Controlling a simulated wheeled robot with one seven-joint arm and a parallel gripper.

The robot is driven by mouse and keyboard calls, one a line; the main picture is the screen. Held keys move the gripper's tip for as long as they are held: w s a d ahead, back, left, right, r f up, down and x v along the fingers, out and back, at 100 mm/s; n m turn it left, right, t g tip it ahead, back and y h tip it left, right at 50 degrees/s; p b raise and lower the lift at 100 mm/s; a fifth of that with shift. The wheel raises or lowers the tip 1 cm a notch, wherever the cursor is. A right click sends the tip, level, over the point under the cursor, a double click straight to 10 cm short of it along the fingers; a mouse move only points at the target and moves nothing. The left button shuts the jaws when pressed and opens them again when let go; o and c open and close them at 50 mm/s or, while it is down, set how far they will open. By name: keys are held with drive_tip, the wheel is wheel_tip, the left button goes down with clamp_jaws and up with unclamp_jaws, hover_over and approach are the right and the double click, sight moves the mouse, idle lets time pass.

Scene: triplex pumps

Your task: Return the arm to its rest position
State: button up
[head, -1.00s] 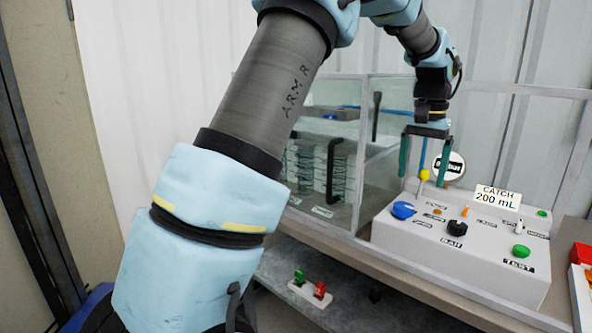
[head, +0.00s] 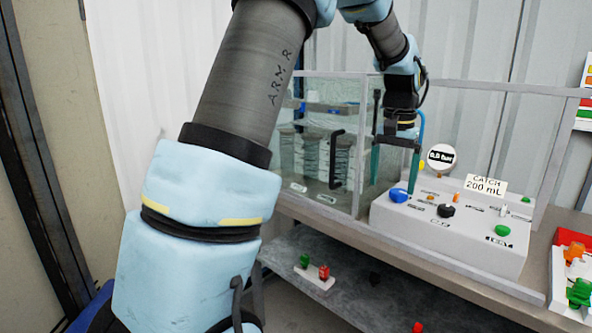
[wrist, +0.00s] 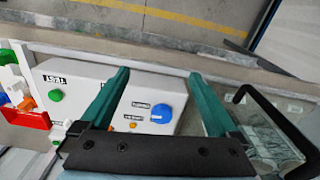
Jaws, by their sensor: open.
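My gripper (head: 395,172) is open and empty, with two teal fingers pointing down. In the head view it hangs at the left end of the white control box (head: 480,238), near the blue knob (head: 398,195). In the wrist view the fingers (wrist: 160,80) are spread apart, and the blue knob (wrist: 161,113) shows between them with nothing gripped. Whether a fingertip touches the box cannot be told. My arm reaches from the lower left up and over to the bench.
A clear tank (head: 322,115) with a black handle stands left of the box, close to my gripper. A gauge (head: 441,158) and a "CATCH 200 mL" sign (head: 486,185) rise at the box's back.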

drive_tip(key=s+a+f+n, duration=0.2)
drive_tip(key=s+a+f, duration=0.1)
drive_tip(key=a, duration=0.6)
drive_tip(key=s+a+f+n, duration=0.2)
drive_tip(key=s+a, duration=0.3)
drive_tip(key=a, duration=0.5)
drive_tip(key=s+a+f+n+t, duration=0.1)
drive_tip(key=s+a+f, duration=0.3)
drive_tip(key=a, duration=0.5)
drive_tip(key=shift+a+n, duration=0.4)
drive_tip(key=shift+n, duration=0.2)
